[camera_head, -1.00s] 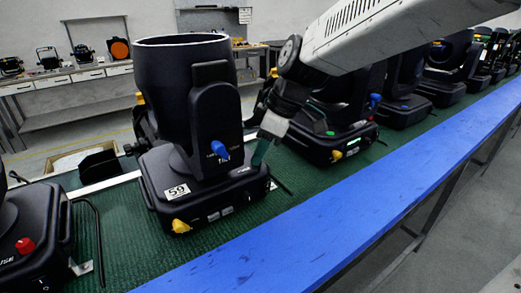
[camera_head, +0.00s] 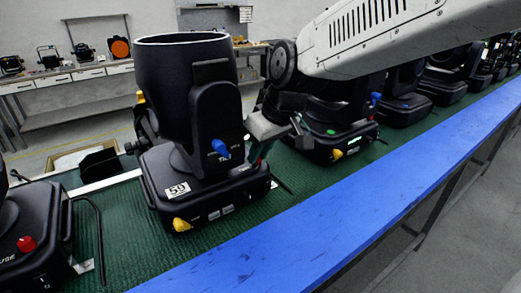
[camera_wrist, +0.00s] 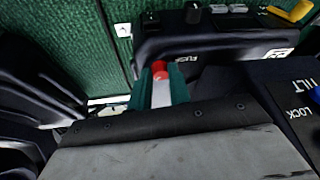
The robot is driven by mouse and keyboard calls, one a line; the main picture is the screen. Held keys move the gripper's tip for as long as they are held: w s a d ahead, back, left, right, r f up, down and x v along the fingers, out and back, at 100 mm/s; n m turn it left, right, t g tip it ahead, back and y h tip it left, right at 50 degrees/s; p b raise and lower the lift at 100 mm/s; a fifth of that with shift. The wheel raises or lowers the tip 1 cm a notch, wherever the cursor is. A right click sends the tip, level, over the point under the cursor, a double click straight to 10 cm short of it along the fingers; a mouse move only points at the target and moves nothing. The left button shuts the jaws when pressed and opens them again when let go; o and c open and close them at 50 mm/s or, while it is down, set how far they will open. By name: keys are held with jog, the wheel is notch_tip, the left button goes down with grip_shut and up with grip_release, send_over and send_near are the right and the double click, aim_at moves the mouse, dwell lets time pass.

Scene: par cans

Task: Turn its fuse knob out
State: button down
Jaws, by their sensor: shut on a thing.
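The black moving-head light labelled 59 (camera_head: 222,75) stands upright on the green mat, with its base (camera_head: 215,195) below. Its red fuse knob (camera_wrist: 159,68) shows in the wrist view between my green fingertips, next to the base's upside-down FUSE lettering. My gripper (camera_wrist: 160,85) is shut on this knob. In the head view my gripper (camera_head: 260,155) reaches down at the right end of the base, and the fingers mostly hide the knob. I cannot tell how far the knob stands out.
The light's blue knob (camera_head: 220,149) is close left of my gripper, and a yellow knob (camera_head: 181,225) is on the base front. Another light (camera_head: 335,140) stands close on the right. One with a red knob (camera_head: 27,245) is at left. A blue strip (camera_head: 330,220) edges the bench.

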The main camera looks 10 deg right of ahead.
dwell(0.5)
jog(key=c, duration=1.3)
grip_release()
jog(key=shift+r, duration=0.1)
jog(key=v, duration=0.7)
jog(key=shift+r, duration=0.3)
jog(key=shift+s+d, duration=0.1)
jog(key=shift+s, duration=0.05)
jog(key=s+d+f+m+g+h, duration=0.1)
jog(key=s+d+f+m, duration=0.2)
jog(key=s+d, duration=0.4)
jog(key=s+d+f+m+g+h, duration=0.1)
jog(key=s+d+f+m+h, duration=0.1)
jog(key=s+d, duration=0.5)
jog(key=s+f+m, duration=0.1)
jog(key=s+f, duration=0.1)
jog(key=s, duration=0.4)
jog(key=shift+d+m, duration=0.3)
jog(key=shift+m, duration=0.1)
